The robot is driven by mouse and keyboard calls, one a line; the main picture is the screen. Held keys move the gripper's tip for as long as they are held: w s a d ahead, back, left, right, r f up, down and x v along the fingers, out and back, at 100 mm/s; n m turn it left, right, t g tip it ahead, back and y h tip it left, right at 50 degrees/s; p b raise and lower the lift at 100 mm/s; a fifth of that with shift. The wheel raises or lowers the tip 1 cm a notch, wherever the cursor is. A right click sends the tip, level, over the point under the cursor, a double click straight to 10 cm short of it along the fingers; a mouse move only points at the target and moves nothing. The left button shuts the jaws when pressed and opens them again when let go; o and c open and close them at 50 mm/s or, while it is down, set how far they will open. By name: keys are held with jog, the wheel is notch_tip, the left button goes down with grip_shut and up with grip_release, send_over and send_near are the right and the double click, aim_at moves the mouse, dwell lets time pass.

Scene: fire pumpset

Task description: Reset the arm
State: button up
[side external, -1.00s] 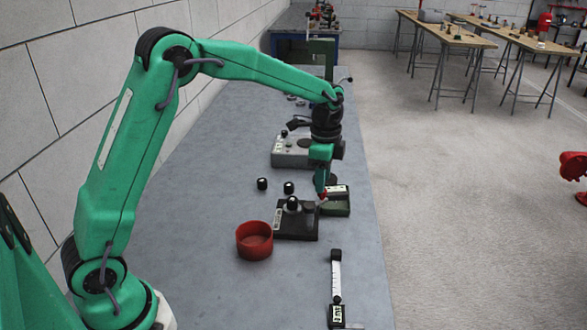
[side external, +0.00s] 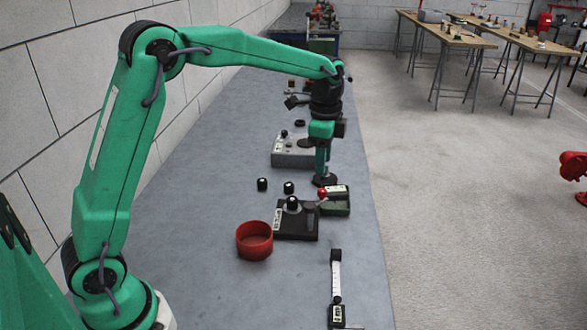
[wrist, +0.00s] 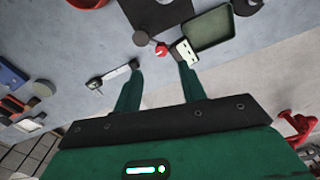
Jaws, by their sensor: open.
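My green gripper (side external: 322,162) hangs from my arm above the grey bench, close behind the black device with the red ball knob (side external: 323,193). In the wrist view my gripper (wrist: 160,80) shows two green fingers spread wide apart with nothing held between them. The red knob (wrist: 161,50) and a white-labelled green box (wrist: 205,35) lie beyond the fingertips. In the side view the black device (side external: 297,222) stands on the bench with a black cap on top, and the open green box (side external: 336,204) is beside it.
A red cup (side external: 254,241) stands left of the black device. Two small black caps (side external: 289,187) are near it. A grey box (side external: 292,152) sits farther back. A digital gauge (side external: 336,290) lies in front. The bench's left side (side external: 190,230) is clear.

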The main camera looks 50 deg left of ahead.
jog(key=s+r+n+t, duration=0.2)
jog(key=s+r+n, duration=0.2)
jog(key=s, duration=0.6)
jog(key=s+r+n+t, duration=0.2)
jog(key=s+r+n, duration=0.2)
jog(key=s, duration=0.6)
jog(key=s+f+n+t, duration=0.1)
jog(key=s+f+n, duration=0.1)
jog(key=s, duration=0.5)
jog(key=shift+s+a+f+n+t, duration=0.3)
jog(key=shift+f+n, duration=0.1)
jog(key=shift+n, duration=0.4)
